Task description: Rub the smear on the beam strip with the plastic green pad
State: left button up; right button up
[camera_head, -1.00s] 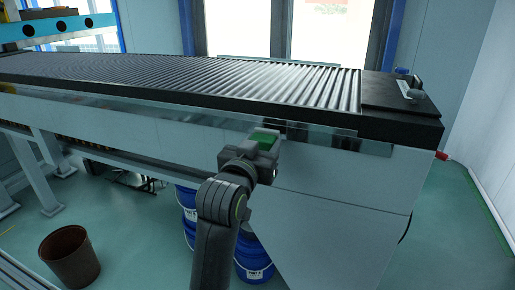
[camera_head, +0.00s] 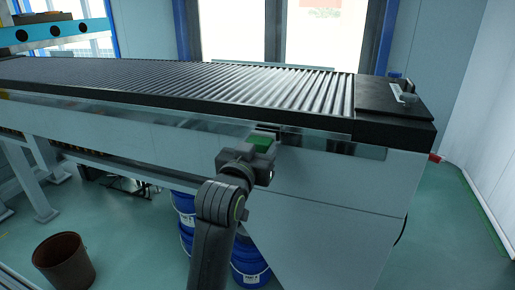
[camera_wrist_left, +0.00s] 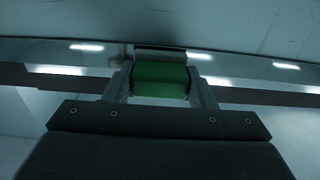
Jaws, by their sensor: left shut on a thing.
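My left gripper (camera_head: 258,152) is shut on the green pad (camera_head: 260,143) in front of the beam's side, near its right end. In the left wrist view the pad (camera_wrist_left: 160,80) sits between the two fingers, its far edge at the strip. The beam strip (camera_head: 335,147) is a shiny, reflective band below the black top edge. It also crosses the left wrist view (camera_wrist_left: 255,65). I cannot tell whether the pad touches it. Dark and bright patches show on the strip, but I cannot tell a smear from reflections. My right gripper is not in view.
The ribbed black bed (camera_head: 270,85) lies above the strip, with a dark end plate (camera_head: 375,97) at right. Blue drums (camera_head: 248,262) stand below the beam. A brown bin (camera_head: 64,262) stands on the floor at left.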

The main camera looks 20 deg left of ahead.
pick_arm(q)
jog(key=shift+w, duration=0.85)
jog(key=shift+d, duration=0.1)
